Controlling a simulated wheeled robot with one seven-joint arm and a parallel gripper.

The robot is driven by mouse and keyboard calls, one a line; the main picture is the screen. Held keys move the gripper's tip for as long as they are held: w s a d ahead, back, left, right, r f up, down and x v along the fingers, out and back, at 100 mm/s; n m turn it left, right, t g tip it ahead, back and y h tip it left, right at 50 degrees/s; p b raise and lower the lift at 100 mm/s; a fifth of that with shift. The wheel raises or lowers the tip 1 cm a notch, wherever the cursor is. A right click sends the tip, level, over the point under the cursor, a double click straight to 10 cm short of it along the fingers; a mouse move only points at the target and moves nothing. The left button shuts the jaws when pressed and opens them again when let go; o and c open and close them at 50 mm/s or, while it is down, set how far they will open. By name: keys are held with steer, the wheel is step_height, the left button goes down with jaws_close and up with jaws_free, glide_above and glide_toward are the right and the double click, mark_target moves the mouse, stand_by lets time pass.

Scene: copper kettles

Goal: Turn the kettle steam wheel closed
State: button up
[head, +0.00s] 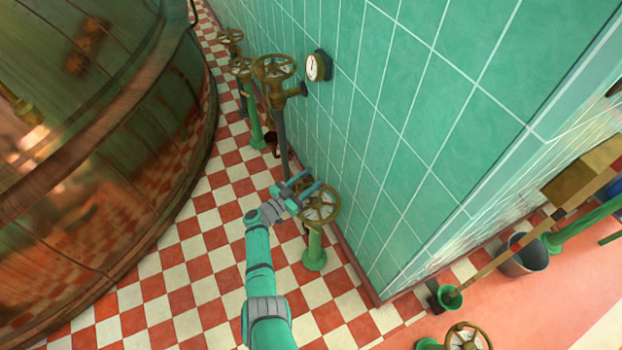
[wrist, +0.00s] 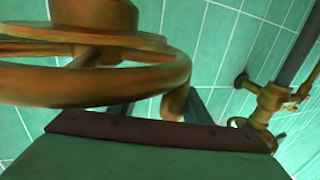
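A brass spoked handwheel (head: 320,210) sits on a green pedestal (head: 314,250) beside the tiled wall. I cannot tell from the pictures that it is the kettle steam wheel. My gripper (head: 305,184) is at the wheel's left and far side, with its two teal fingers apart. The wheel (wrist: 95,86) fills the upper left of the wrist view, with rim, hub and a spoke close to the camera. Part of the gripper is hidden behind the rim there, and I cannot tell whether the fingers touch it.
A large copper kettle (head: 75,150) fills the left. Several other brass wheels (head: 274,68) and a gauge (head: 318,66) line the green tiled wall (head: 440,110). A bucket (head: 524,256) and another wheel (head: 465,338) are at lower right.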

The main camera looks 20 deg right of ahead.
mark_target(297, 185)
steer(key=shift+s+a, duration=0.2)
steer(key=shift+a, duration=0.7)
steer(key=shift+s+a, duration=0.2)
steer(key=shift+a, duration=0.7)
steer(key=shift+s+a, duration=0.2)
steer(key=shift+a, duration=0.7)
steer(key=s+a, duration=0.1)
steer(key=a, duration=0.5)
steer(key=shift+s+a, duration=0.25)
steer(key=shift+a, duration=0.05)
steer(key=v, duration=1.1)
